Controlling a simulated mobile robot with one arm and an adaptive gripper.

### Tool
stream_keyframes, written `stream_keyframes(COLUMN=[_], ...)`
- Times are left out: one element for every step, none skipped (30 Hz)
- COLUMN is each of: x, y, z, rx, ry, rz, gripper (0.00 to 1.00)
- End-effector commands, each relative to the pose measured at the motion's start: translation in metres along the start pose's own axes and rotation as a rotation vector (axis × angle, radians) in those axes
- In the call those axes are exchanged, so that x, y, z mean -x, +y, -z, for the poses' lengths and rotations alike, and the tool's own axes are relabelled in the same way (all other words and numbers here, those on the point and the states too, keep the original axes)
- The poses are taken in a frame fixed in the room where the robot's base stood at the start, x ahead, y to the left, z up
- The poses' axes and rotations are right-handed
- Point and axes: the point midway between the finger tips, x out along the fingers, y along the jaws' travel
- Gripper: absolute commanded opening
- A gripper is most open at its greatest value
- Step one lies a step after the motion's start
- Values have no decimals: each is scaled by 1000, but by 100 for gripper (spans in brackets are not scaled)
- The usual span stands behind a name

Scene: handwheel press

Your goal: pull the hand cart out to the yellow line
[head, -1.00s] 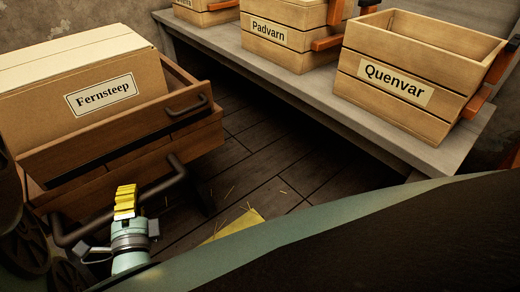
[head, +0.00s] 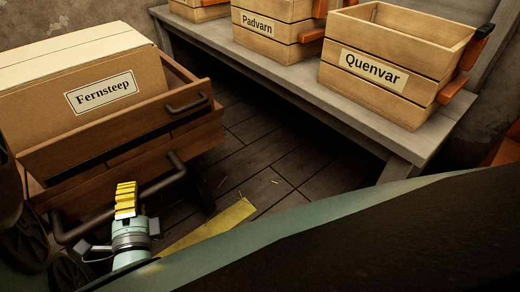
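The hand cart (head: 95,157) is a brown wooden cart at the left, with dark wheels at its lower left. It carries a large cardboard box (head: 60,95) labelled Fernsteep. A dark bar handle (head: 140,192) runs along the cart's near side, low down. My gripper (head: 126,198), with yellow ribbed fingers, is at this bar, and part of the bar passes behind it. Whether the fingers are closed around the bar cannot be made out. The yellow line (head: 222,222) is a strip on the floor right of my gripper, partly hidden by my own body.
A grey bench (head: 320,105) runs along the back and right. It holds wooden crates, one labelled Padvarn (head: 275,42) and one labelled Quenvar (head: 380,90). Dark plank floor (head: 270,175) lies open between the cart and the bench.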

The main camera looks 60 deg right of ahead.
Motion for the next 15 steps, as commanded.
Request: stream_keyframes(x=[0,0,0,0,0,-1,-1,-1,-1,-1,-1,-1,-1,-1,-1], y=[0,0,-1,-1,-1,-2,-2,-2,-2,-2,-2,-2,-2,-2,-2], z=[0,0,0,0,0,0,0,0,0,0,0,0,0,0,0], rx=[0,0,0,0,0,0,0,0,0,0,0,0,0,0,0], ry=[-1,-1,0,0,0,0,0,0,0,0,0,0,0,0,0], rz=[1,2,3,4,4,5,5,6,6,7,7,7,8,8,8], gripper=[15,18,22,25,28,33,36,39,43,46,49,53,55,55,55])
